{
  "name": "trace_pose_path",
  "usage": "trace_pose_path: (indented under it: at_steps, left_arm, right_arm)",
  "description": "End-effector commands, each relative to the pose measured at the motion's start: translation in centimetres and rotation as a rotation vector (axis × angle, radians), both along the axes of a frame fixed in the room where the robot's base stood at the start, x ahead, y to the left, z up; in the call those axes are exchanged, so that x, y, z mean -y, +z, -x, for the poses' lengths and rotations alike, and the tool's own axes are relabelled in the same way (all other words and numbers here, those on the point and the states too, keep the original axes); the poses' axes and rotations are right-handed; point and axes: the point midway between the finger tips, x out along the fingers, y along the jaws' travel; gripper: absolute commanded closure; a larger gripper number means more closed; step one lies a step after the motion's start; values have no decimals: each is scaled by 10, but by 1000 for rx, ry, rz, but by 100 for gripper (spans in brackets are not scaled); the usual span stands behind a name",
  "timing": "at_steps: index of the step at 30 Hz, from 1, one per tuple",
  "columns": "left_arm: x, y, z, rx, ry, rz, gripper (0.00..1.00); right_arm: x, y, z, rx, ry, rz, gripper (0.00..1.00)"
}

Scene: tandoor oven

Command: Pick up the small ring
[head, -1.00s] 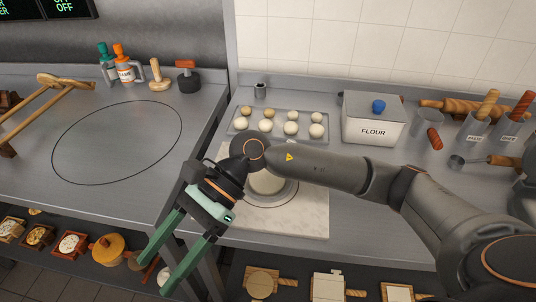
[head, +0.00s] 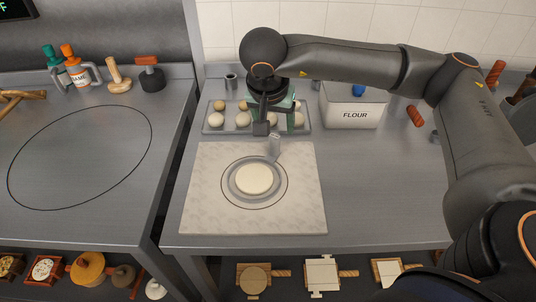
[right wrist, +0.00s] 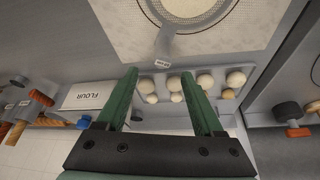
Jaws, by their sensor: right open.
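A grey ring (head: 232,191) lies on the pale marble board (head: 305,215), around a flat round of dough (head: 254,179). Its upright handle (head: 274,148) rises at the back right and ends in a small label. In the right wrist view the handle (right wrist: 166,42) shows just beyond and between the fingertips, with part of the ring (right wrist: 205,17) at the top. My right gripper (head: 276,122) points down behind the ring, over the front of the dough tray. In the right wrist view the gripper (right wrist: 160,73) is open, with nothing held. My left gripper is out of view.
A tray (head: 212,129) of dough balls stands behind the board, partly hidden by my right arm. A flour box (head: 352,110) stands to its right. The counter right of the board (head: 380,200) is clear.

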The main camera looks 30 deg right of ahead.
Motion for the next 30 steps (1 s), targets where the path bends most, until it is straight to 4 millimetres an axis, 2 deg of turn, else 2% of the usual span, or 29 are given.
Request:
trace_pose_path:
  at_steps: [3,10,18,27,30]
  left_arm:
    - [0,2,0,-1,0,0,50]
    - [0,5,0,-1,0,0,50]
    - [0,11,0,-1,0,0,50]
    - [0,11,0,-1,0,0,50]
    - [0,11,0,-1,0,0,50]
  right_arm:
    - [5,-16,-4,-2,-2,0,31]
    - [8,-33,-9,-3,0,-2,31]
    - [14,-70,-18,-2,-1,-2,31]
    - [16,-75,-20,0,0,-3,31]
    - [16,-75,-20,0,0,-3,41]
